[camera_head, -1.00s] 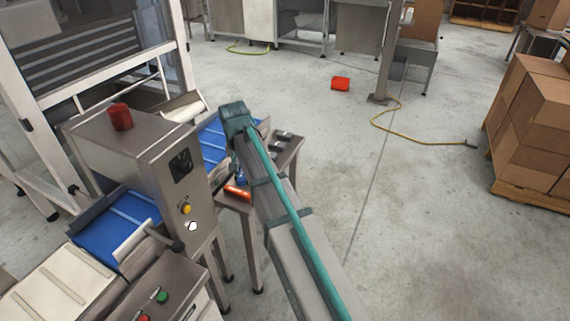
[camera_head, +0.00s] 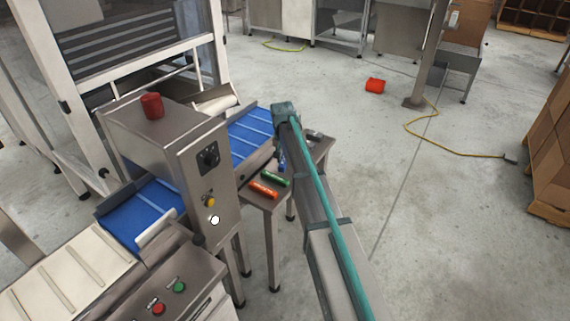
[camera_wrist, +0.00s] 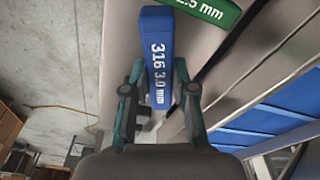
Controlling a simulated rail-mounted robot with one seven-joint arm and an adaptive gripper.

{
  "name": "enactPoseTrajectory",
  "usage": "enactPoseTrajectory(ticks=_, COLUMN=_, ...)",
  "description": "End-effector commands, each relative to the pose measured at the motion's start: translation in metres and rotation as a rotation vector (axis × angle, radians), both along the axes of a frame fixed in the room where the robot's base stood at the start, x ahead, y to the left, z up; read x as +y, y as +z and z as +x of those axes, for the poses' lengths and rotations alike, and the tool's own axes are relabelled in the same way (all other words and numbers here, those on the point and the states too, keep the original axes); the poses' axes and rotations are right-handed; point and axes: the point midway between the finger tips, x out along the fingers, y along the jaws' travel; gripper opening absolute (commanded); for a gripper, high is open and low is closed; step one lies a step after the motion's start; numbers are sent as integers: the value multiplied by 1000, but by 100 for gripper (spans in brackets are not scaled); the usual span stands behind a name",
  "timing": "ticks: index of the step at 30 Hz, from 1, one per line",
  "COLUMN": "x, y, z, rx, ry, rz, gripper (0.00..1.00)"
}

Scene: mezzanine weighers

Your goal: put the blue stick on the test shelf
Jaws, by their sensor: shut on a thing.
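The blue stick (camera_wrist: 158,45), marked "316 3.0 mm", is between the two fingers of my gripper (camera_wrist: 160,92) in the wrist view. The gripper is shut on it, and the stick points away from the palm. In the head view a small part of the blue stick (camera_head: 282,160) shows beside my arm, above the small steel table (camera_head: 262,203); my arm hides most of the gripper. I cannot tell from the frames which surface is the test shelf.
A green stick (camera_head: 275,178) and an orange stick (camera_head: 264,190) lie on the small table. A steel housing (camera_head: 165,135) with a red beacon (camera_head: 152,105) and a blue belt (camera_head: 250,135) stand to the left. Open floor (camera_head: 450,240) lies to the right.

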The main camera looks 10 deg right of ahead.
Motion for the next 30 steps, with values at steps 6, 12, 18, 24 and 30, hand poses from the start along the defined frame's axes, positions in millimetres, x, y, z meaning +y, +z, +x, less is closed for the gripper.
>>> enactPoseTrajectory(ticks=6, x=-3, y=-10, z=9, rx=-1, ry=0, rz=1, gripper=0)
enactPoseTrajectory(ticks=12, x=-6, y=-30, z=14, rx=2, ry=1, rz=1, gripper=0)
enactPoseTrajectory(ticks=18, x=-6, y=-49, z=14, rx=-1, ry=1, rz=0, gripper=0)
enactPoseTrajectory(ticks=24, x=-6, y=-49, z=14, rx=-1, ry=1, rz=0, gripper=0)
enactPoseTrajectory(ticks=30, x=-6, y=-52, z=14, rx=-1, ry=1, rz=0, gripper=31)
